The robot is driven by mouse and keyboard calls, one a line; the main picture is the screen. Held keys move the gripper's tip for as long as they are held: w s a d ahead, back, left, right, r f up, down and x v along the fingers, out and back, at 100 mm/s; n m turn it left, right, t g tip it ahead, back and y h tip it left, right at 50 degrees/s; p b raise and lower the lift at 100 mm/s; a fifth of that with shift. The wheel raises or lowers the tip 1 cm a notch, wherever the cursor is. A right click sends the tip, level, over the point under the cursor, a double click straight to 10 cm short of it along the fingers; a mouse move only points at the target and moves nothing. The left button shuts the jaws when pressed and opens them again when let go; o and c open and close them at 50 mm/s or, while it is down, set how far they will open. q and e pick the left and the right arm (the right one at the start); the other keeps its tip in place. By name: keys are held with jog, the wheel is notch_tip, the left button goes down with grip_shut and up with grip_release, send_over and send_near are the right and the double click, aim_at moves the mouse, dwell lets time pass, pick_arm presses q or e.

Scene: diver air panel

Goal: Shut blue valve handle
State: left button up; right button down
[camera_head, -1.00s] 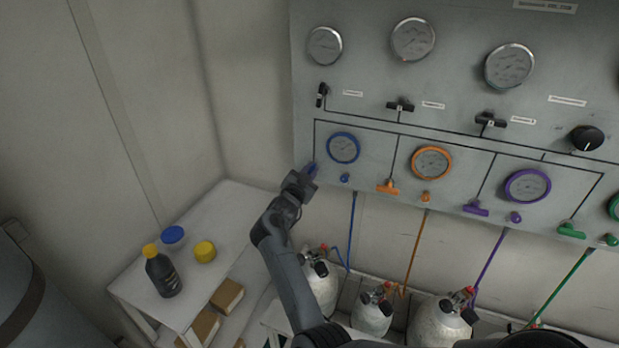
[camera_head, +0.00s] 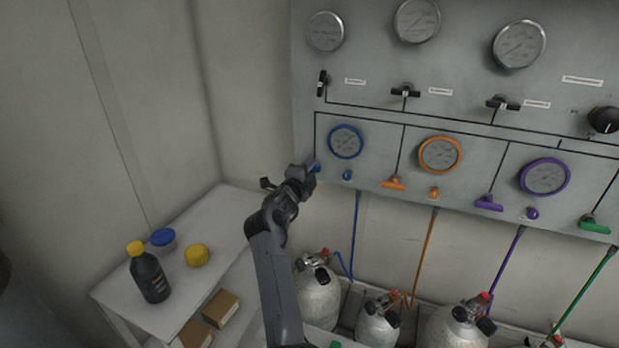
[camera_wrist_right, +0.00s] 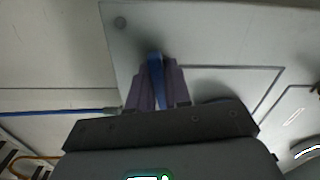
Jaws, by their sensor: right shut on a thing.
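The handle's tip shows beyond the fingers. The left gripper is not in view.
Orange (camera_head: 393,184), purple (camera_head: 488,203) and green (camera_head: 594,226) handles line the panel to the right. Gas cylinders (camera_head: 318,295) stand below. A white shelf (camera_head: 215,215) at left holds a dark bottle (camera_head: 150,275), a blue-lidded jar (camera_head: 163,239) and a yellow one (camera_head: 196,255).

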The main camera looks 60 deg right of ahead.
jog(key=shift+m+b, duration=0.6)
jog(key=shift+m, duration=0.5)
jog(key=c, duration=1.1)
grip_release()
jog(key=shift+c, duration=0.2)
jog(key=shift+a, duration=0.1)
jog(key=s+a, duration=0.2)
jog(key=a, duration=0.8)
jog(key=shift+a+p, duration=0.2)
jog(key=shift+p, duration=0.15)
